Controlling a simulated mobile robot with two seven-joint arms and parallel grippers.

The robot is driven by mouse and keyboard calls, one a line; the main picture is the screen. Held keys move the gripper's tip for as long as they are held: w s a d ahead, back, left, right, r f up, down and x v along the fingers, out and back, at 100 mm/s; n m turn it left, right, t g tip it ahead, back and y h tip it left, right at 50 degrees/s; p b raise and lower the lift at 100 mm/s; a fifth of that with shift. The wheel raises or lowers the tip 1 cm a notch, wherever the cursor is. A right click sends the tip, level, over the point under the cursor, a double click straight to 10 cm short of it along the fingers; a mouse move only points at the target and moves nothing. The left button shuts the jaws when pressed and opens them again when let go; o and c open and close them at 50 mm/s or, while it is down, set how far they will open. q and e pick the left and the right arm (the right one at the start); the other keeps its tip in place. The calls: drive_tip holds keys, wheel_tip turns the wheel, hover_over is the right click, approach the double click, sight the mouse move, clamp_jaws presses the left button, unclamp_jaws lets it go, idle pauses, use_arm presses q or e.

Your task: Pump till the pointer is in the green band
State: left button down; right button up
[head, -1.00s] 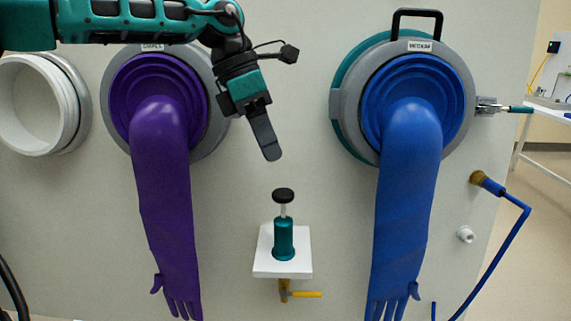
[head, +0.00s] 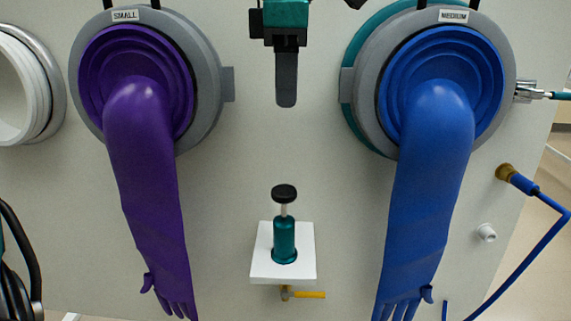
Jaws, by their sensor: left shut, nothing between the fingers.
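A teal hand pump (head: 284,238) with a black knob (head: 284,193) on a thin rod stands on a small white shelf (head: 263,272) on the panel, between the two gloves. The knob is up, with some rod showing. My left gripper (head: 286,104) points down, shut and empty, straight above the knob with a clear gap. A yellow-handled valve (head: 308,295) sits under the shelf. No gauge, pointer or green band shows in this view. My right gripper is not in view.
A purple glove (head: 146,190) labelled SMALL hangs on the left and a blue glove (head: 431,190) labelled MEDIUM on the right. A white open port (head: 38,85) is at far left. A blue hose (head: 545,225) is at right.

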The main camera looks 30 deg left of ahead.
sight(285, 189)
use_arm(q)
wheel_tip(285, 189, down, 14)
drive_tip(key=shift+f+b, duration=0.1)
drive_tip(key=shift+b, duration=0.5)
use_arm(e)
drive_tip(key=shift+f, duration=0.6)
use_arm(q)
drive_tip(key=shift+a, duration=0.1)
